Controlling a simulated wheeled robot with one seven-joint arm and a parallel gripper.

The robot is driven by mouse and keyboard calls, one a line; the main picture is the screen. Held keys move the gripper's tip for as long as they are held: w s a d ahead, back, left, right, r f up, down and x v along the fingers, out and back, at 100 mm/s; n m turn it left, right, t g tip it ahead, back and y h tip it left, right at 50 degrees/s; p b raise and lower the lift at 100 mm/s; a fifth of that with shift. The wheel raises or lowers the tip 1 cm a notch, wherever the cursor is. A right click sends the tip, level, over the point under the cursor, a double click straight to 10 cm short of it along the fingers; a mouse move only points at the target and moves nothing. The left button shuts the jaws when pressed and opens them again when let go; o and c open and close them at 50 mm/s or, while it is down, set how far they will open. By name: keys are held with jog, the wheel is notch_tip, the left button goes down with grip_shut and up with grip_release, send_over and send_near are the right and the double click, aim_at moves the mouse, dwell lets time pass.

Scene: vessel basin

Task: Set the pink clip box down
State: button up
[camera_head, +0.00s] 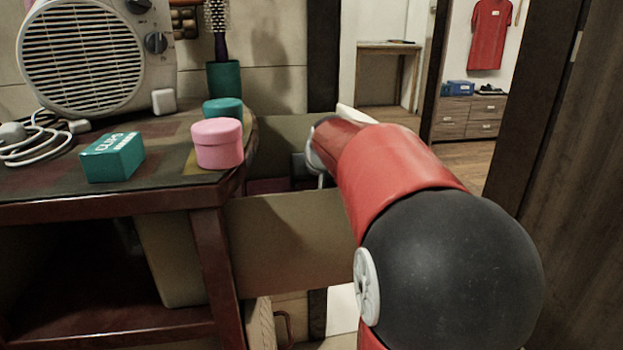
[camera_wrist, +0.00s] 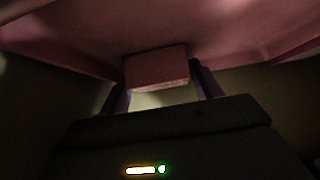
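In the wrist view a small pink box (camera_wrist: 157,68) sits between the two dark purple fingers of my gripper (camera_wrist: 160,86). The fingers meet its left and right sides, so my gripper appears shut on it. A broad pink surface (camera_wrist: 225,30) fills the view beyond the box. I cannot tell whether the box touches it. In the head view my red and black arm reaches past the right end of the table. My gripper and the held box are hidden there. No lettering shows on the box.
The dark table (camera_head: 62,208) holds a teal clip box (camera_head: 113,157), a round pink container (camera_head: 217,143), a teal round container (camera_head: 223,109), a green cup (camera_head: 225,79) with a brush, and a heater (camera_head: 84,60). A dark pinkish strip (camera_head: 268,186) shows low beyond the table's right end.

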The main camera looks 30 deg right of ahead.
jog(key=shift+r, duration=0.25)
jog(key=v, duration=1.2)
